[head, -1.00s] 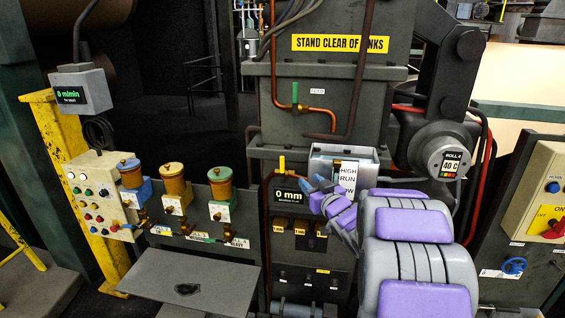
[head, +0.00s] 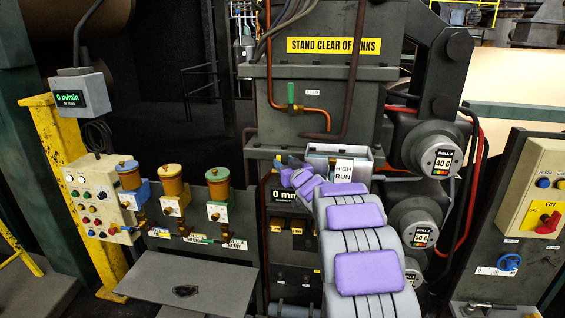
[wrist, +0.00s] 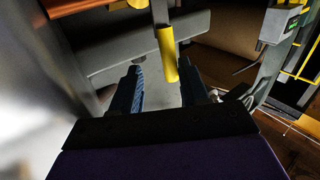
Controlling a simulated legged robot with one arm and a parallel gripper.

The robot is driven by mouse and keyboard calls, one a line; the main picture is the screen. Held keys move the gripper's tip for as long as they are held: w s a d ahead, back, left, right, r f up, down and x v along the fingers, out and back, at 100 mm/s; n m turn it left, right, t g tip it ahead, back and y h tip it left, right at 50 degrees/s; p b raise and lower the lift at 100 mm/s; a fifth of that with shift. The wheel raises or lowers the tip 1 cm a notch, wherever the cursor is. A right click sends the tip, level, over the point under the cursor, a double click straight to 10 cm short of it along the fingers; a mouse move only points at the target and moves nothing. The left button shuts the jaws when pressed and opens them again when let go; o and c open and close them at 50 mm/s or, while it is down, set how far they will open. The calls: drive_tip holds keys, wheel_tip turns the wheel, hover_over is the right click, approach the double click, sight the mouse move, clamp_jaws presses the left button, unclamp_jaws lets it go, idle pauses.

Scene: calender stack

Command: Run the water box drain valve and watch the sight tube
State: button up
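The yellow valve handle (wrist: 168,55) hangs between the two fingertips of my gripper (wrist: 160,88) in the wrist view. The fingers are apart, one on each side of it, with a visible gap. In the head view my gripper (head: 284,170) is in front of the handle's place, left of the water box (head: 322,150). The box is a pale metal trough with a white level card (head: 344,170) reading HIGH and RUN; its lower part is hidden by my arm. The display (head: 284,195) below reads 0 mm, partly covered. I cannot make out a water level.
A green-handled valve (head: 291,95) on an orange pipe is above. Three oilers (head: 173,182) and a button panel (head: 98,195) stand left. Roll housings (head: 434,150) and red hoses are close on the right. A red switch (head: 546,222) and blue handwheel (head: 509,262) are far right.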

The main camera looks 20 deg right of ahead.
drive_tip(key=w, duration=0.1)
drive_tip(key=w+a, duration=0.2)
drive_tip(key=w, duration=0.1)
drive_tip(key=shift+w+a+f, duration=0.1)
drive_tip(key=shift+f, duration=0.25)
drive_tip(key=shift+s+d+r, duration=0.4)
drive_tip(key=shift+s+d, duration=0.25)
drive_tip(key=shift+d, duration=0.2)
drive_tip(key=shift+c, duration=0.3)
drive_tip(key=shift+w+a+f, duration=0.15)
drive_tip(key=shift+a+f, duration=0.05)
drive_tip(key=shift+a, duration=0.25)
drive_tip(key=c, duration=0.6)
drive_tip(key=shift+d, duration=0.2)
clamp_jaws()
